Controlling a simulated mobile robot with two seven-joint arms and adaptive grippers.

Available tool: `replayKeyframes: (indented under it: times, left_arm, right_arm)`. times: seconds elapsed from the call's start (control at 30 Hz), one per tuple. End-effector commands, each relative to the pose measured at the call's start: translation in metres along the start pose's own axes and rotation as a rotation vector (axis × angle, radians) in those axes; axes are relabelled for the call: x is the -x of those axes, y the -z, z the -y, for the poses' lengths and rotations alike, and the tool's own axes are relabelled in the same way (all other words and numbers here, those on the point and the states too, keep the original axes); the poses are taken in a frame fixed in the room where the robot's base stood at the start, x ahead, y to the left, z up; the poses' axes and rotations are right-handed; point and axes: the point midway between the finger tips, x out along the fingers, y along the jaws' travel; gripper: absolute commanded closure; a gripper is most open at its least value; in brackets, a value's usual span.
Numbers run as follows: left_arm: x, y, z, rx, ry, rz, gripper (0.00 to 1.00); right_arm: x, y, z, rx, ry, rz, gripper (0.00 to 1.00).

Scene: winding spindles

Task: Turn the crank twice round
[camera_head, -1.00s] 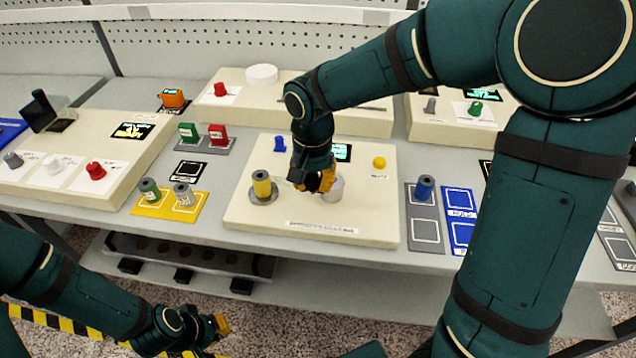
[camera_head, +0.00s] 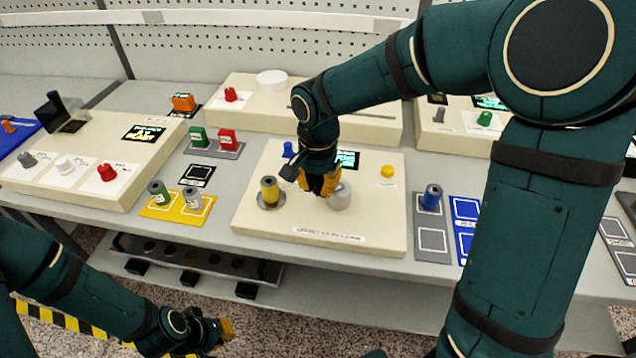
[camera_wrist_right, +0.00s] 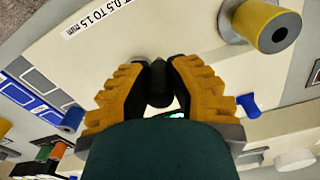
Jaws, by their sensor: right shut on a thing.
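The crank sits on the cream winding box (camera_head: 375,225). A pale grey cylinder (camera_head: 342,198), possibly its hub, shows just right of my right gripper (camera_head: 322,190). In the right wrist view, my right gripper (camera_wrist_right: 158,92) is shut on the dark crank handle (camera_wrist_right: 158,72), which stands between its yellow-padded fingers. The crank arm is hidden under the gripper. A yellow spool (camera_head: 269,191) stands on a grey disc on the same box, left of the gripper; it also shows in the right wrist view (camera_wrist_right: 265,25). My left gripper (camera_head: 222,330) hangs low in front of the table, its opening unclear.
The box also has a lit display (camera_head: 347,160), a yellow button (camera_head: 387,171) and a blue knob (camera_head: 288,149). A yellow mat (camera_head: 178,212) with two spools lies to the left. A blue spool (camera_head: 431,198) stands on a grey mat to the right.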

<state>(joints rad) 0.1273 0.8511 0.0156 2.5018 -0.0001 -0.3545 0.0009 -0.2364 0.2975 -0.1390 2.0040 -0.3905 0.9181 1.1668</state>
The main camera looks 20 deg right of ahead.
Motion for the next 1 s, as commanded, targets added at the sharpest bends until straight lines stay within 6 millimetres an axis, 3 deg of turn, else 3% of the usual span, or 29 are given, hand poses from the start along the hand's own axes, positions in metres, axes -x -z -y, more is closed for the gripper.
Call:
replayKeyframes:
  times: [0.03,0.07,0.13,0.57,1.0]
  left_arm:
    - [0.000,0.000,0.000,0.000,0.000,0.000,1.00]
    - [0.000,0.000,0.000,0.000,0.000,0.000,1.00]
    - [0.000,0.000,0.000,0.000,0.000,0.000,1.00]
    - [0.000,0.000,0.000,0.000,0.000,0.000,1.00]
    - [0.000,0.000,0.000,0.000,0.000,0.000,1.00]
  right_arm:
    - [-0.001,0.000,0.000,0.001,-0.001,0.001,1.00]
    - [-0.001,0.000,0.000,0.001,-0.001,0.001,0.74]
    - [-0.001,0.000,0.000,0.001,-0.001,0.001,0.49]
    - [0.007,0.000,0.001,0.001,0.002,-0.002,0.48]
    - [0.088,0.000,0.001,0.001,0.004,-0.002,0.48]
